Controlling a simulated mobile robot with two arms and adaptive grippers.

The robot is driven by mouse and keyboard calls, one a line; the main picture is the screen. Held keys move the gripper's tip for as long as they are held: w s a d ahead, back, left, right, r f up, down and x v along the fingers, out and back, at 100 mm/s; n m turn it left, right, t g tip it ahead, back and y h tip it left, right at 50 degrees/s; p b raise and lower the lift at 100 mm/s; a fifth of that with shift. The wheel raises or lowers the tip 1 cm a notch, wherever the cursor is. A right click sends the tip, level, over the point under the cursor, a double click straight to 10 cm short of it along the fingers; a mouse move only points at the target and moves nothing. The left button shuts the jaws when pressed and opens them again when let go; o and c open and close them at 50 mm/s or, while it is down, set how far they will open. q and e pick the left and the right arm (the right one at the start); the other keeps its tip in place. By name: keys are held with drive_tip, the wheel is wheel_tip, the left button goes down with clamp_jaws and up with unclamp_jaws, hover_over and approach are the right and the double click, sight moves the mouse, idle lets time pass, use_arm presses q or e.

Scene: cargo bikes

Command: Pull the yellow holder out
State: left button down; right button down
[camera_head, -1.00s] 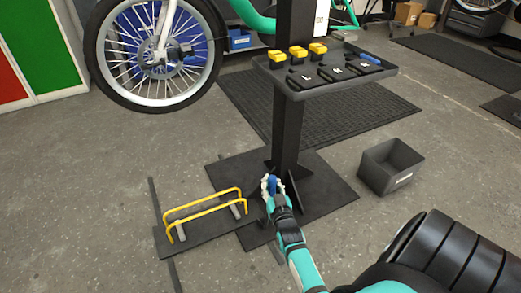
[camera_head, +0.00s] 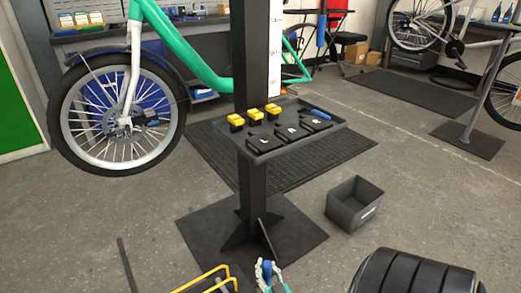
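The yellow holder (camera_head: 216,271), a low frame of yellow bars on the floor, shows only in part at the bottom edge; the rest of it is cut off. My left gripper is not in view.
A black stand (camera_head: 252,190) rises from a floor plate (camera_head: 300,238) and carries a tray (camera_head: 215,126) with yellow-topped pieces. A grey bin (camera_head: 345,208) stands on the floor to the right. A teal bike (camera_head: 190,52) hangs behind.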

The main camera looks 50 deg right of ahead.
drive_tip(key=shift+a, duration=0.3)
drive_tip(key=c, duration=1.4)
unclamp_jaws()
drive_tip(key=o, duration=0.3)
drive_tip(key=shift+d, duration=0.1)
drive_tip(key=shift+o, duration=0.2)
drive_tip(key=shift+r, duration=0.1)
wheel_tip(320, 180, up, 10)
